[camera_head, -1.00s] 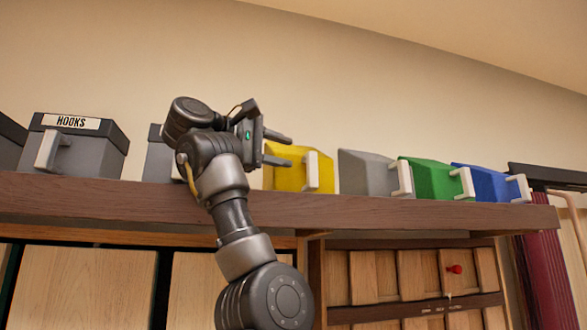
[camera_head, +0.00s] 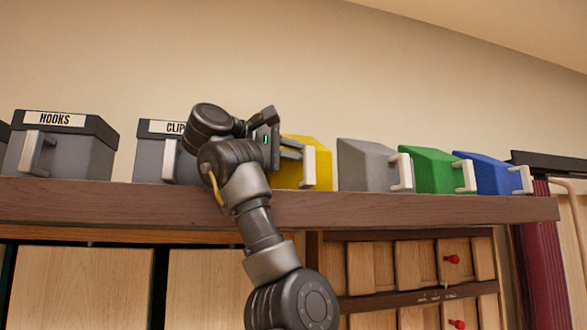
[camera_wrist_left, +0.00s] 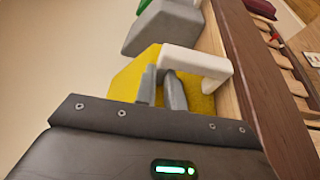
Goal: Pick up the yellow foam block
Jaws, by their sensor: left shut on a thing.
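The yellow foam block (camera_head: 322,163) stands on the high shelf, with a white handle on its front side. My left gripper (camera_head: 298,153) is at the block's left and front, its fingers shut on the white handle (camera_head: 309,166). In the left wrist view the yellow block (camera_wrist_left: 130,79) lies behind the two grey fingers (camera_wrist_left: 163,88), which are at the white handle (camera_wrist_left: 198,64). The block still appears to rest at shelf level. The left part of the block is hidden by my gripper in the head view. My right gripper is not in view.
On the shelf (camera_head: 420,207), grey (camera_head: 362,165), green (camera_head: 425,168) and blue (camera_head: 482,172) blocks with white handles stand to the right. Grey boxes labelled HOOKS (camera_head: 72,150) and CLIP (camera_head: 150,160) stand to the left. A wooden cabinet (camera_head: 372,265) is below. The wall above is clear.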

